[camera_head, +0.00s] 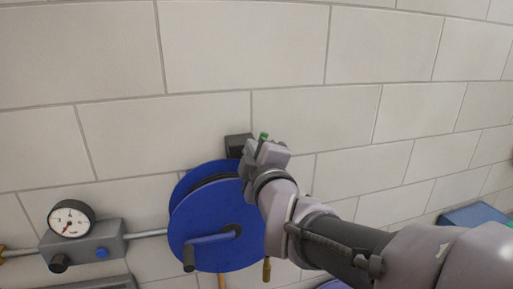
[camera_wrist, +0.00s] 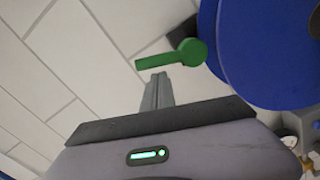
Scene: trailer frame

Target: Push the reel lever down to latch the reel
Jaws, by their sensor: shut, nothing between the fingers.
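The blue reel (camera_head: 205,215) is mounted on the wall, and its edge also fills the upper right of the wrist view (camera_wrist: 275,60). The green reel lever (camera_wrist: 191,53) has a round hub beside the reel and a straight arm pointing left in the wrist view. In the head view only a small green piece of the lever (camera_head: 264,136) shows above my gripper (camera_head: 252,150), which hides the rest. My gripper is shut and empty. In the wrist view its fingertips (camera_wrist: 158,78) are just below the lever arm; I cannot tell whether they touch it.
A dark block (camera_head: 238,146) sits on the wall behind the reel top. A crank handle (camera_head: 188,259) sticks out from the reel's front. A pressure gauge (camera_head: 71,219) on a grey box (camera_head: 85,245) with a pipe is at the left. The wall above is bare.

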